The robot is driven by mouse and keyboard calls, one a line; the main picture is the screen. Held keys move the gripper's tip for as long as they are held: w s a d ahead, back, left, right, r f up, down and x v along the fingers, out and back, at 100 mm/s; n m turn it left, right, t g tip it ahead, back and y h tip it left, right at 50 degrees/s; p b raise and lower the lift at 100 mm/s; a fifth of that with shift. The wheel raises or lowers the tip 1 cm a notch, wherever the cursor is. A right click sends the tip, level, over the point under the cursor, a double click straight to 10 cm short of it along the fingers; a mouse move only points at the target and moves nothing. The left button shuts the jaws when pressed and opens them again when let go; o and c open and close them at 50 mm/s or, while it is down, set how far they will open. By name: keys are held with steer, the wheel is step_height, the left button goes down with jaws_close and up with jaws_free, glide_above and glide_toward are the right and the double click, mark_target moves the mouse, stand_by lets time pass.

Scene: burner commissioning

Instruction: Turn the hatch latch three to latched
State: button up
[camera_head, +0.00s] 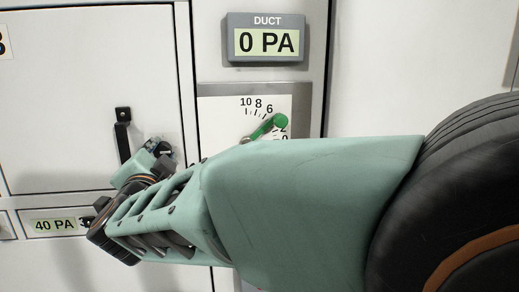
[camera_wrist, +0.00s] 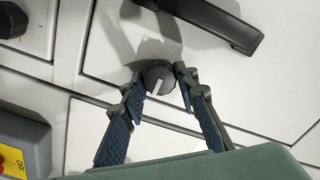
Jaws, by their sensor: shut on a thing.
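A dark round latch knob (camera_wrist: 154,85) with a white pointer line sits by a panel seam in the wrist view. My gripper (camera_wrist: 159,73) has its two blue-padded fingers on either side of the knob, shut on it. The pointer line runs nearly up and down in that picture. In the head view my arm covers the knob and most of the gripper. The hatch panel (camera_head: 70,75) is flat against the cabinet front there. I cannot read any latch marking.
A black hatch handle (camera_head: 122,140) also shows in the wrist view (camera_wrist: 215,20). A DUCT display (camera_head: 265,40) reads 0 PA, above a dial with a green lever (camera_head: 272,124). A 40 PA label (camera_head: 54,225) is low left.

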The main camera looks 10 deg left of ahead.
steer(key=o, duration=1.1)
steer(key=shift+o, duration=0.2)
steer(key=shift+r, duration=0.1)
step_height(320, 180, up, 10)
steer(key=shift+r, duration=0.1)
